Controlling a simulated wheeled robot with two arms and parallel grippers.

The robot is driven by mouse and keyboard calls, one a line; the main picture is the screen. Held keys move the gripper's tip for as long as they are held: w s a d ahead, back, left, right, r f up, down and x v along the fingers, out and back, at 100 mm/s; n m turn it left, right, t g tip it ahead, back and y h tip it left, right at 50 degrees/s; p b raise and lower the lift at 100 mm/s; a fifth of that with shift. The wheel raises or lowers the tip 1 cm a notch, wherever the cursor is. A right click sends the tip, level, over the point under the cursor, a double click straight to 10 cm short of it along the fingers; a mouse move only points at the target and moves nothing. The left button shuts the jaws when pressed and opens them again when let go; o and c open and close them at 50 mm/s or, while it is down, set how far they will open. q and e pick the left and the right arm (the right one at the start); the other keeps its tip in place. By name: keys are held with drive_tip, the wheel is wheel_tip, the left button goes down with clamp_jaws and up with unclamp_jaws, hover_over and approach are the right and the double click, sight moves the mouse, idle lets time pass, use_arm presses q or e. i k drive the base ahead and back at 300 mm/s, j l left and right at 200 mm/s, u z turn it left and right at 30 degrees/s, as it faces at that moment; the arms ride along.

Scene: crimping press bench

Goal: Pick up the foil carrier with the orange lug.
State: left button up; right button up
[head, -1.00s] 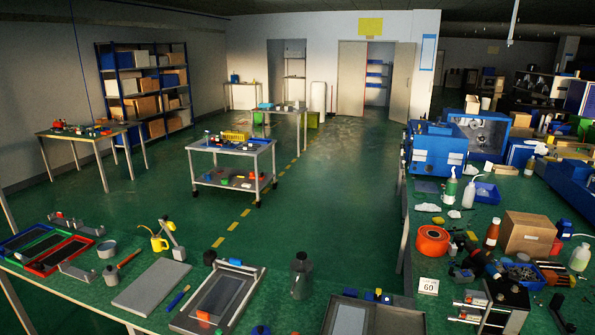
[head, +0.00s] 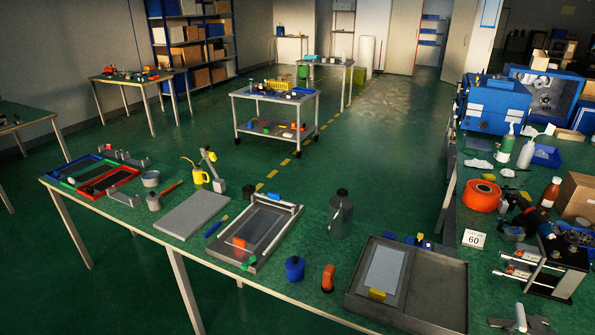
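The foil carrier with the orange lug (head: 238,243) is a grey flat frame around a darker panel (head: 262,226). It lies on a grey fixture (head: 289,238) on the green bench, near the middle of the head view. The fixture has a pale bar with a blue part (head: 273,197) at its far end and a small green part (head: 248,264) at its near end. A second carrier, a pale panel with a yellow lug (head: 377,294), lies in a grey tray (head: 436,289) to the right. Neither of my grippers shows.
Coloured trays (head: 109,180) lie at the bench's left. A crowded bench (head: 483,242) is on the right. Open floor (head: 385,140) lies beyond.

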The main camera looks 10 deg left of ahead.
sight(248, 236)
drive_tip(key=i+j+u, duration=0.15)
drive_tip(key=i+u, duration=0.25)
drive_tip(key=i+j+u, duration=0.1)
drive_tip(key=i+u, duration=0.5)
drive_tip(key=u, duration=0.15)
